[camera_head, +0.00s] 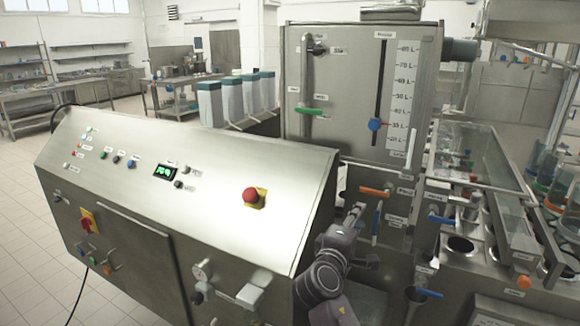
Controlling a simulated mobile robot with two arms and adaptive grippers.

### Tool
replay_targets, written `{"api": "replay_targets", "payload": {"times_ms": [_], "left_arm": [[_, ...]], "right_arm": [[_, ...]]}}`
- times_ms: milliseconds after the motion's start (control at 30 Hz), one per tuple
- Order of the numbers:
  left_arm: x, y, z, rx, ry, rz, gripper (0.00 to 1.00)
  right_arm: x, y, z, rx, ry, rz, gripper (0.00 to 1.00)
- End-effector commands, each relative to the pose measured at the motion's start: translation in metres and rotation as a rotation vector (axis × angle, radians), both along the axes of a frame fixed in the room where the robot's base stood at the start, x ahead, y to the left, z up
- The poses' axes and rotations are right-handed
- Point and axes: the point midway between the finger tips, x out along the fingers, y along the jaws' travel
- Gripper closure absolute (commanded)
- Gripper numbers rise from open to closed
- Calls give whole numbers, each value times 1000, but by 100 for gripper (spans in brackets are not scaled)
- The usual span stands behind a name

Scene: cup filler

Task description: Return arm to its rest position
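My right arm (322,278) rises from the bottom edge, right of the middle, in front of the steel filling machine. My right gripper (354,214) is small and dark at the arm's upper end. It is beside the right end of the control panel and below the orange-handled valve (375,191). Its fingers are too small and too much against dark parts to tell whether they are open or shut. I see nothing clearly held in it. My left gripper is not in view.
The sloped steel control panel (120,165) with a red emergency button (251,195) is close on the left. A tank (345,95) with a litre scale stands behind. A blue-handled valve (376,221) is close to the gripper. Machine parts crowd the right; floor (25,250) is free at left.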

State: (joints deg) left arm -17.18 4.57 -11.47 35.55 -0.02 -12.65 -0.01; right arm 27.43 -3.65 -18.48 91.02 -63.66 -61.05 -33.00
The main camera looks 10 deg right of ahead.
Motion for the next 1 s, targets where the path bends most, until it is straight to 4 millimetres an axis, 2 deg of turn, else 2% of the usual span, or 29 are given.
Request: {"api": "replay_targets", "payload": {"times_ms": [167,200,267,300,367,400,500,600,700,1000], "left_arm": [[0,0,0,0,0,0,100],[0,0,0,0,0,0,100],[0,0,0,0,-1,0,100],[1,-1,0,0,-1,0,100],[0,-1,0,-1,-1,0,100],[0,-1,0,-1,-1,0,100],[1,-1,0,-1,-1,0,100],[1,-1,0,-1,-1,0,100],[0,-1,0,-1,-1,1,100],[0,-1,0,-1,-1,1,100]], "right_arm": [[-53,-19,-92,263,90,-32,72],[-71,-23,-116,342,115,-45,72],[-101,-25,-152,467,156,-67,72],[-123,-26,-174,547,185,-86,72],[-158,-25,-204,665,228,-115,72],[-182,-24,-222,742,258,-138,72],[-241,-15,-255,916,332,-194,72],[-289,-5,-274,1045,394,-241,72],[-326,4,-283,1138,445,-280,72],[-413,30,-288,1328,574,-373,72]]}}
